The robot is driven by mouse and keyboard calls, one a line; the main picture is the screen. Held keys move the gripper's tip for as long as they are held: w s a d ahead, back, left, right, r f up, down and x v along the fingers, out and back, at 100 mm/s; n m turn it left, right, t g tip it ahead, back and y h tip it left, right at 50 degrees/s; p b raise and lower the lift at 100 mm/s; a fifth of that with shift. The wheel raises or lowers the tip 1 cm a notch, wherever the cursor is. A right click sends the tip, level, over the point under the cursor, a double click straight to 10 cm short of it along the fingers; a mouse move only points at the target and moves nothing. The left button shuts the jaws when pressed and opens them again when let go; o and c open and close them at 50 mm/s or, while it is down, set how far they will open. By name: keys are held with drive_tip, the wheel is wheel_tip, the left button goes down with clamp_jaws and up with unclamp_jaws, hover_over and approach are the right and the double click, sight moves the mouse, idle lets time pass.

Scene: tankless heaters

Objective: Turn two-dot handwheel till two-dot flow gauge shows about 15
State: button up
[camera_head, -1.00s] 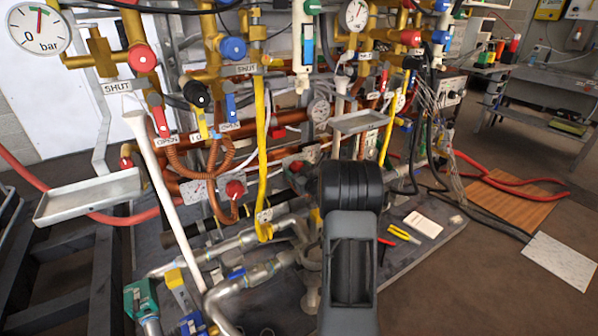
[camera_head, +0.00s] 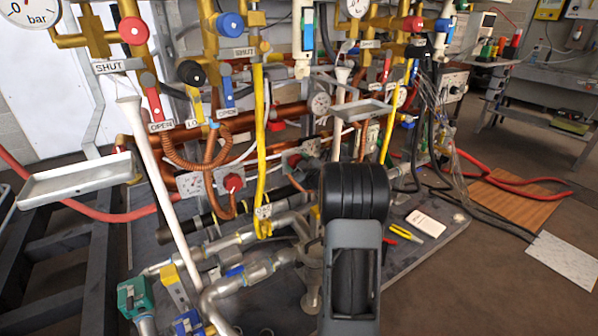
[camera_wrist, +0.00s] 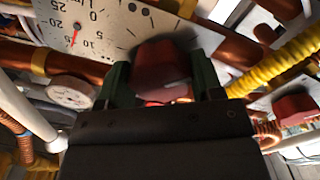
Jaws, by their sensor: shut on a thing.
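My gripper (camera_wrist: 160,88) is shut on a dark red handwheel (camera_wrist: 160,68) in the wrist view, with a green finger on each side of it. The wheel sits on a pale plate beside a flow gauge (camera_wrist: 86,28) marked L/min. The gauge's red needle points between about 15 and 20; the small marks are hard to read. Dark dots show on the plate near the wheel, two of them (camera_wrist: 138,9) by its upper edge. In the head view my arm hides the gripper and the held wheel.
Another red handwheel (camera_wrist: 294,106) stands at right in the wrist view, near a yellow corrugated hose (camera_wrist: 280,58). Copper and white pipes crowd around. The head view shows a gauge plate (camera_head: 192,184) with a red wheel (camera_head: 232,183), and a metal tray (camera_head: 75,180) at left.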

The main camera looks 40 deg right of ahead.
drive_tip(key=n+b, duration=0.4)
drive_tip(key=n, duration=0.1)
drive_tip(key=shift+b, duration=0.4)
drive_tip(key=shift+n, duration=0.3)
drive_tip(key=o, duration=0.9)
drive_tip(key=shift+o, duration=0.2)
drive_tip(key=shift+s, duration=0.15)
drive_tip(key=s+p, duration=0.3)
drive_tip(key=s, duration=1)
drive_tip(key=shift+s+a, duration=0.3)
drive_tip(key=shift+a, duration=0.1)
